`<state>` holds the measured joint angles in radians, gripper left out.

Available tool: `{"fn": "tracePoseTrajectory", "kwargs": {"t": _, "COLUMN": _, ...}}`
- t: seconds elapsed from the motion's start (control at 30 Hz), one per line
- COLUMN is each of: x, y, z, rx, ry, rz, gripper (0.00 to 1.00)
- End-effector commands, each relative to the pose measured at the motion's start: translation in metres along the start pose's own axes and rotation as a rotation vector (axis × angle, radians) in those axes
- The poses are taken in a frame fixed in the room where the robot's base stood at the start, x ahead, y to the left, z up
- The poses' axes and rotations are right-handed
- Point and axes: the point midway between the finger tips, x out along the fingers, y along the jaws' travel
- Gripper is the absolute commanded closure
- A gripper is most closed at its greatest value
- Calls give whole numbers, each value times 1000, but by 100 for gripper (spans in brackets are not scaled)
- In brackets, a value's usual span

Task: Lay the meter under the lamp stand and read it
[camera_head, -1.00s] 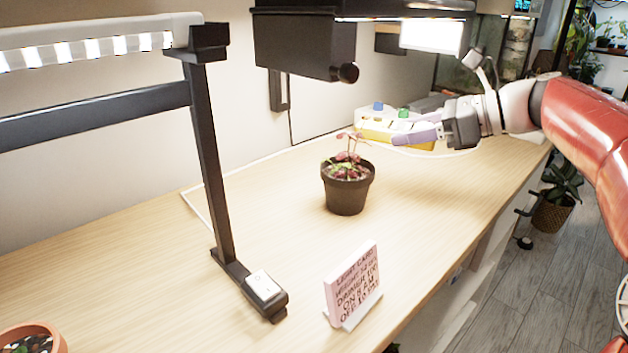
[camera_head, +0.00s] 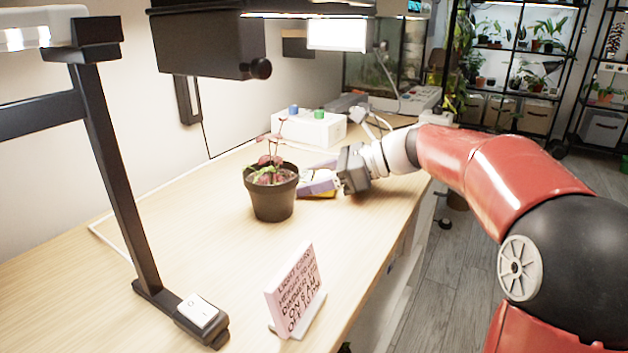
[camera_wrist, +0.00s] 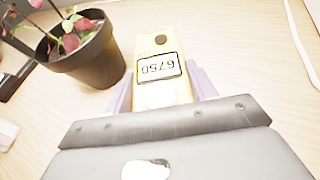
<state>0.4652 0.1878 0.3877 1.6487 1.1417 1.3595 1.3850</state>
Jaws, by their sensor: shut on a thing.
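My gripper (camera_head: 318,182) is shut on a yellow meter (camera_wrist: 160,95), with its pale purple fingers on either side. In the wrist view the meter's display shows upside-down digits that look like 6750, with a dark round spot beyond it. In the head view the meter (camera_head: 320,194) is partly hidden by the fingers, low over the table and just right of the potted plant; I cannot tell if it touches the table. The black lamp stand (camera_head: 118,180) stands at the left, with a white light strip on top and a white switch (camera_head: 198,311) on its foot.
A dark pot (camera_head: 272,196) with a reddish plant stands close to my gripper; it also shows in the wrist view (camera_wrist: 95,60). A pink light card (camera_head: 296,292) stands at the front edge. A white box (camera_head: 308,127) with blue and green knobs is behind. Table between pot and stand is clear.

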Motion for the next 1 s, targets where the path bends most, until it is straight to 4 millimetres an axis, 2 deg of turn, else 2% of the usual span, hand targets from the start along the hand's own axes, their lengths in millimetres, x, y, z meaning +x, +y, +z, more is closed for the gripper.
{"fn": "tracePoseTrajectory", "kwargs": {"t": 0.3, "x": 1, "y": 0, "z": -2, "rx": -1, "ry": 0, "rz": 0, "gripper": 74}}
{"fn": "tracePoseTrajectory", "kwargs": {"t": 0.33, "x": 1, "y": 0, "z": -2, "rx": -2, "ry": 0, "rz": 0, "gripper": 40}}
{"fn": "tracePoseTrajectory", "kwargs": {"t": 0.47, "x": 1, "y": 0, "z": -2, "rx": -2, "ry": 0, "rz": 0, "gripper": 23}}
{"fn": "tracePoseTrajectory", "kwargs": {"t": 0.83, "x": -2, "y": 0, "z": 2, "rx": -2, "ry": 0, "rz": -2, "gripper": 22}}
{"fn": "tracePoseTrajectory", "kwargs": {"t": 1.0, "x": -29, "y": -1, "z": 2, "rx": -2, "ry": 1, "rz": -5, "gripper": 22}}
